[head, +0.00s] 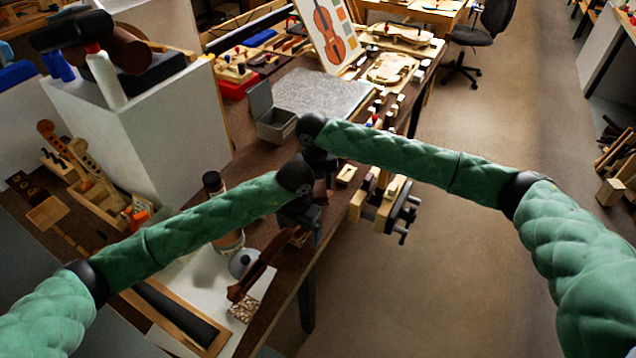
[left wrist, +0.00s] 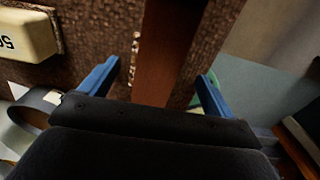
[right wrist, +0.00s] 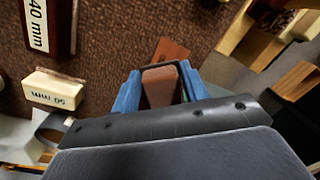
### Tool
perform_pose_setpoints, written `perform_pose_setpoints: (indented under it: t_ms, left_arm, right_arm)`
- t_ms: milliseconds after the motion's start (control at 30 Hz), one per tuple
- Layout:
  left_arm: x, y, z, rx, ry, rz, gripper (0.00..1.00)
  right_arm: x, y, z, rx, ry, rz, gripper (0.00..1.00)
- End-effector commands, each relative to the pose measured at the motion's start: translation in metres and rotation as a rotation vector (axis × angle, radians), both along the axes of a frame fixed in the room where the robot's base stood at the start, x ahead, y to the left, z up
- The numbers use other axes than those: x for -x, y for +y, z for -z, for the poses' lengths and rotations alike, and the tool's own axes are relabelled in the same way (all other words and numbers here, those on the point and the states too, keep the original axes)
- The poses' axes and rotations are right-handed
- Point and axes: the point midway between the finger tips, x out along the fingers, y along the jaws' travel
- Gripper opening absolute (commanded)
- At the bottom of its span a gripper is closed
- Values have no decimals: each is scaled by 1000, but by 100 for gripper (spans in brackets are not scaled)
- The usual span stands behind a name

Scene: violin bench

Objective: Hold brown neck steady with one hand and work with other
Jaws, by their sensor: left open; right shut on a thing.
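The brown neck (head: 257,268) shows in the head view as a long dark-brown piece slanting down-left from my grippers. My left gripper (head: 312,222) is open; in the left wrist view its blue fingers stand either side of a brown wooden strip (left wrist: 168,55), apparently the neck, with gaps on both sides. My right gripper (head: 322,172) is above it in the head view. In the right wrist view it is shut on a brown tapered piece (right wrist: 160,85), apparently the neck's end. Reddish wood (right wrist: 173,50) shows just beyond. The arms hide much of the neck.
A cream block marked 50 mm (right wrist: 56,88) and a dark block marked 40 mm (right wrist: 50,25) lie on the brown bench. A vise (head: 388,208) sticks out at the bench's right edge. A grey metal box (head: 272,118) stands behind my grippers.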

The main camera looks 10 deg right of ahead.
Motion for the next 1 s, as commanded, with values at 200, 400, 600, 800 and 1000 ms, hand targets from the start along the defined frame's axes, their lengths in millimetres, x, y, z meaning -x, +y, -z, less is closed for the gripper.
perform_pose_setpoints:
  t_ms: [200,400,600,800,1000]
  left_arm:
    - [-22,-5,-16,19,-36,-11,89]
    - [-22,-5,-16,19,-36,-11,89]
    - [-22,-4,-16,19,-36,-11,89]
    - [-23,-3,-16,18,-36,-12,89]
    - [-23,-2,-15,17,-36,-14,89]
  right_arm:
    - [55,52,-9,-62,25,-154,19]
    - [44,44,-9,-62,26,-153,19]
    - [39,40,-10,-62,26,-153,19]
    - [31,34,-10,-60,26,-153,19]
    - [19,25,-11,-60,26,-152,19]
